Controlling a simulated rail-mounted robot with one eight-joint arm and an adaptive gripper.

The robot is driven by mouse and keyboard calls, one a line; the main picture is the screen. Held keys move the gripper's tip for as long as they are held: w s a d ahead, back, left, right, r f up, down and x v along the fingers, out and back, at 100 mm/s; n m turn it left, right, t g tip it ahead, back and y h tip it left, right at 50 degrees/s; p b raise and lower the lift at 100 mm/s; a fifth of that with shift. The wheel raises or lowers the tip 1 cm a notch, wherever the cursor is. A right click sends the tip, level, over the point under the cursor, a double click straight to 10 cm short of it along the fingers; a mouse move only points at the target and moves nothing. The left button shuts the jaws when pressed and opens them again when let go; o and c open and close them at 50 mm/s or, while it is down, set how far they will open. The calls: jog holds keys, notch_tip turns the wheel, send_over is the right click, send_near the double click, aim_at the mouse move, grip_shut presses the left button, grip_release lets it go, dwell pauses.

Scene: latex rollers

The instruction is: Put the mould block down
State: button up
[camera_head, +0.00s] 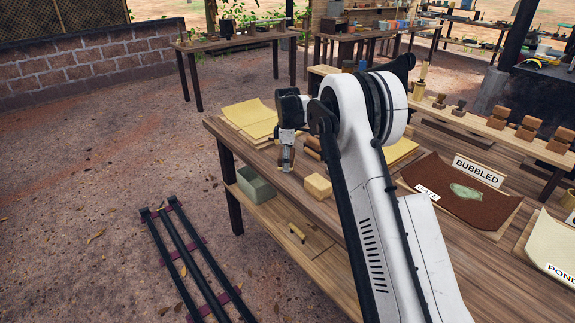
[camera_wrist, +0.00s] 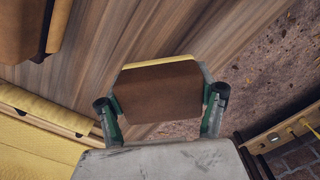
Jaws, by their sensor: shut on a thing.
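My gripper (camera_wrist: 161,98) is shut on the mould block (camera_wrist: 160,90), with one finger at each side of it. The block shows a brown face and a thin yellow edge in the wrist view. Behind it are the wooden table boards, with bare ground past the table edge. In the head view my gripper (camera_head: 287,158) is over the left end of the long wooden table (camera_head: 262,168). The held block cannot be made out clearly there, and I cannot tell whether it touches the table.
A pale yellow block (camera_head: 318,186) stands right of my gripper. Brown blocks (camera_head: 313,147) lie behind it. Yellow sheets (camera_head: 249,119) are stacked at the table's far left corner. A grey-green bin (camera_head: 257,184) sits on the lower shelf.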

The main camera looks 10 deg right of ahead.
jog(key=shift+f, duration=0.95)
jog(key=shift+f, duration=0.2)
jog(key=o, duration=1.6)
jog(key=shift+r, duration=0.15)
